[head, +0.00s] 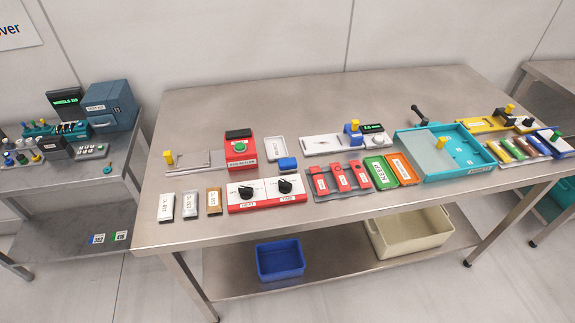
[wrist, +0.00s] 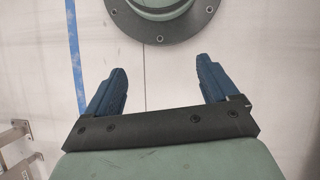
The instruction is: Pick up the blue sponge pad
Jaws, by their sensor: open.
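The blue sponge pad (head: 287,164) appears to be the small blue block on the metal table, in front of a small grey tray (head: 274,149) and behind the red panel with two black knobs. Nothing covers it in the head view. My gripper (wrist: 163,82) shows only in the wrist view, with its two blue fingers wide apart and nothing between them. It faces a pale wall and a round green flange, away from the table. The sponge pad is not in the wrist view.
The metal table (head: 225,105) has a red two-knob panel (head: 267,196), a red device (head: 240,148), red and green blocks (head: 382,174), and a teal tray (head: 486,168). Blue (head: 280,262) and beige (head: 420,237) bins sit on the lower shelf. The table's back strip is clear.

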